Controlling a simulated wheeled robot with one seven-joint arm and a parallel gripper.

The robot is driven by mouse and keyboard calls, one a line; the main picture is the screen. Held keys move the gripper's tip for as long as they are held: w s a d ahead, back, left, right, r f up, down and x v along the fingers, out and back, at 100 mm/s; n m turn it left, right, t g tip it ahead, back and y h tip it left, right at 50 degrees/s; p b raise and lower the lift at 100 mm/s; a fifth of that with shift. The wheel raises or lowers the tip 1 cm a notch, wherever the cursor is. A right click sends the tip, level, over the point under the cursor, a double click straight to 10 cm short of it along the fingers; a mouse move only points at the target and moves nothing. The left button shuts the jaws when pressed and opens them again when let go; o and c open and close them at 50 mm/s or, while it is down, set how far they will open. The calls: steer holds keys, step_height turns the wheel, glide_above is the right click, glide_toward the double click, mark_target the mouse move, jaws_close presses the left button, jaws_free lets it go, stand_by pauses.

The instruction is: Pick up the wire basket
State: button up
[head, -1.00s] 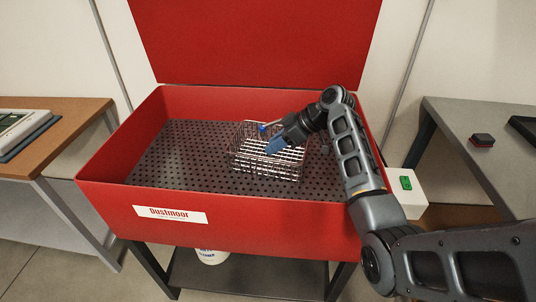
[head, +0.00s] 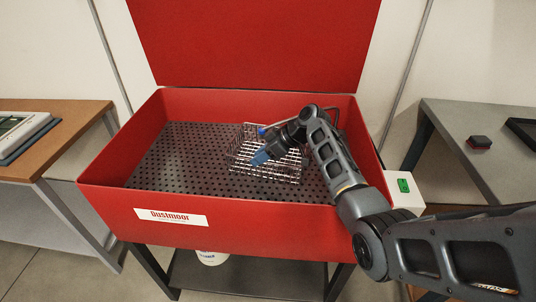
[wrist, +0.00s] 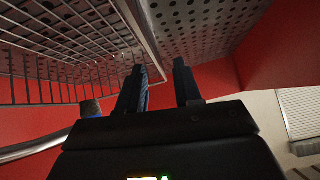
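The wire basket (head: 285,176) is a shiny rectangular wire cage on the perforated floor of the red basin, right of its middle. My gripper (head: 261,158), with blue fingertips, is over the basket in the head view and hides part of it. In the wrist view the two dark fingers (wrist: 163,82) stand apart, so it is open. The basket's wire wall and rim (wrist: 75,45) fill the upper left there. A rim corner appears near the gap between the fingers; I cannot tell whether it lies between or beyond them. Nothing is visibly gripped.
The red basin (head: 115,160) has high walls and a raised lid (head: 250,40) behind. A metal spout (wrist: 30,150) with a blue tip (head: 262,130) is close to the gripper. The basin floor (head: 180,155) is clear on the left. Tables flank the basin.

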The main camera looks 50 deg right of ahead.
steer(key=shift+c, duration=0.4)
jaws_close()
steer(key=shift+r, duration=0.1)
stand_by(0.8)
